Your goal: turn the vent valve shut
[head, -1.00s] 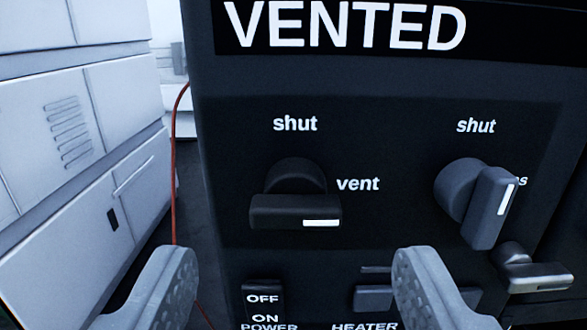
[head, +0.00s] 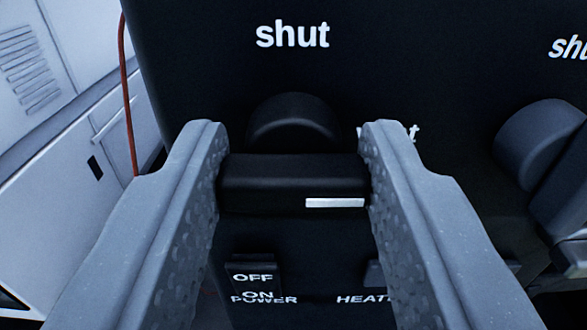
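The vent valve (head: 290,185) is a black knob with a bar handle on the dark panel. Its bar lies level, and the white mark (head: 335,203) is at its right end, on the side of the "vent" label. The "shut" label (head: 292,35) is above it. My gripper (head: 294,165) has one finger at each end of the bar, and the fingers appear to press on it. The right finger hides most of the "vent" label.
A second valve (head: 540,150) stands out from the panel close to the right of my right finger. An OFF/ON power switch (head: 252,275) is below the bar. A red cable (head: 128,100) and pale cabinets (head: 45,180) are at the left.

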